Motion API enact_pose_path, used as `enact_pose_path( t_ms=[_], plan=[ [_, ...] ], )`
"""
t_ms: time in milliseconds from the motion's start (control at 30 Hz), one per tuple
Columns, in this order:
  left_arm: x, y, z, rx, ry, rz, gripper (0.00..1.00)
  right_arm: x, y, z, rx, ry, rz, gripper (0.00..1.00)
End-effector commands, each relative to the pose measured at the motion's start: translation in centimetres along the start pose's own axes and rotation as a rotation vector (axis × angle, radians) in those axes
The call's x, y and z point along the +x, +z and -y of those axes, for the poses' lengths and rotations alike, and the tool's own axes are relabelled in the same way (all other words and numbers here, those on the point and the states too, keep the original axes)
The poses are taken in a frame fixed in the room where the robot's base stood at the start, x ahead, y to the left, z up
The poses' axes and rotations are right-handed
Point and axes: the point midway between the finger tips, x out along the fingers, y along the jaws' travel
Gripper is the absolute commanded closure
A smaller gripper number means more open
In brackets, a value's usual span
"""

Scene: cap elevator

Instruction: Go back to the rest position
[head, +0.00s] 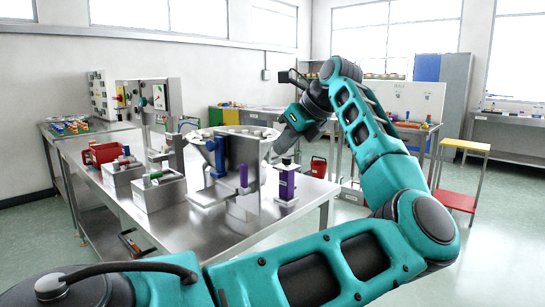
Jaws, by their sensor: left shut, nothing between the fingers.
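My left arm comes in from the lower left, bends at an elbow on the right and folds back over the workbench. My left gripper (270,157) is shut and empty, pointing down and left beside the cap elevator (240,184), a grey metal machine with a round top, a blue part and a purple part. The gripper is close to the machine's right side; whether it touches cannot be told. My right gripper is not in view.
Another bench stands behind at left. A yellow and red stand (462,146) is at right, with open floor around it.

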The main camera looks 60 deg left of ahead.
Motion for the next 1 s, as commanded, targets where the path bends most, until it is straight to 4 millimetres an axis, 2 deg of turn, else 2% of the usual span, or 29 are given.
enact_pose_path(
  t_ms=[100, 267, 833, 1000],
  plan=[
    [-1.3, -0.1, 0.0, 0.0, -0.001, 0.0, 1.0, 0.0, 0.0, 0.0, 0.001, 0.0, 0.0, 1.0],
    [-1.7, -0.1, 0.0, 0.0, 0.0, 0.001, 1.0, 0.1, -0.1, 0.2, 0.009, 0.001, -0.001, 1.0],
    [-1.7, -0.1, 0.0, 0.001, 0.001, 0.002, 1.0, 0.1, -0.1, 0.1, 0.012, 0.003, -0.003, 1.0],
    [-0.4, 0.7, -0.6, 0.038, 0.063, 0.13, 1.0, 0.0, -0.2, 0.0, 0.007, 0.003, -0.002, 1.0]
  ],
)
